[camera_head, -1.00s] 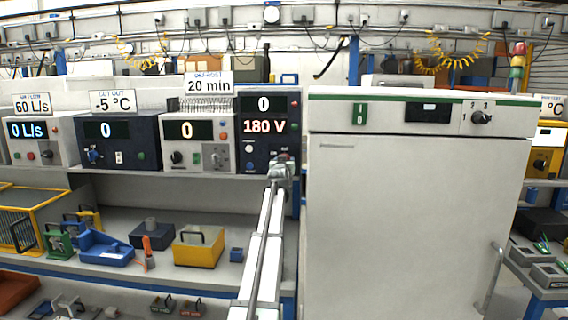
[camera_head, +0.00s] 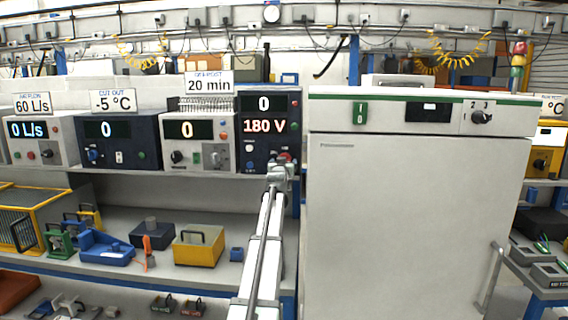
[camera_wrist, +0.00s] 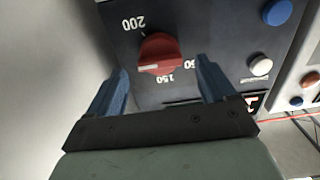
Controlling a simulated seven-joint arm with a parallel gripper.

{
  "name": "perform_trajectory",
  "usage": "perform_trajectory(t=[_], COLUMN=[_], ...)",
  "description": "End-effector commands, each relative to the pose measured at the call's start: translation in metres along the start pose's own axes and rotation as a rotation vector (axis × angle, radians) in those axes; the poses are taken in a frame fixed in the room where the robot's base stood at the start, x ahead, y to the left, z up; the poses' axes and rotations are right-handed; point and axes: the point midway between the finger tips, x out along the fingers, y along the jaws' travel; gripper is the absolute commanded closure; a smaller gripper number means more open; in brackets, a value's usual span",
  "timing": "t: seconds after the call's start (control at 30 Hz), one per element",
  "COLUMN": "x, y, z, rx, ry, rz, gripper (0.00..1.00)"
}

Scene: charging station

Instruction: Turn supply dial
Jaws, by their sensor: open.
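The supply dial is a red round knob (camera_wrist: 159,54) with a pale pointer line, on the dark panel (camera_wrist: 200,40) in the wrist view. The wrist view shows this panel upside down. The marks 200 and 150 are printed beside the dial. My gripper (camera_wrist: 161,66) is open, with one blue finger to each side of the dial; I cannot tell whether either touches it. In the head view my gripper (camera_head: 281,170) is in front of the dark unit (camera_head: 252,155), which reads 0 and 180 V. The dial (camera_head: 286,157) is partly hidden there.
A blue button (camera_wrist: 277,12) and a white button (camera_wrist: 260,65) are on the same panel. Other control units stand left of it on the shelf. A large white cabinet (camera_head: 410,220) stands close on the right. A yellow box (camera_head: 198,248) sits on the lower shelf.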

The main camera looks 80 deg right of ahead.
Motion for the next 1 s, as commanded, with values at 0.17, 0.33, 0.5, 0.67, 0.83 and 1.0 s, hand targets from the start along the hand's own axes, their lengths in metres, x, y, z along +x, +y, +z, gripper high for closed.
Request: perform_trajectory(t=[0.17, 0.33, 0.5, 0.67, 0.83, 1.0], x=[-0.04, -0.073, -0.095, -0.101, -0.1, -0.1], y=[0.0, 0.0, 0.0, 0.0, 0.0, -0.005], z=[0.001, 0.001, 0.001, 0.0, 0.0, 0.0], rx=[0.0, 0.0, 0.0, 0.0, 0.0, 0.0], ry=[0.001, 0.002, 0.001, 0.0, 0.0, 0.001], rz=[0.0, 0.0, 0.0, 0.0, 0.0, -0.006], gripper=[0.16, 0.16, 0.16, 0.16, 0.16, 0.16])
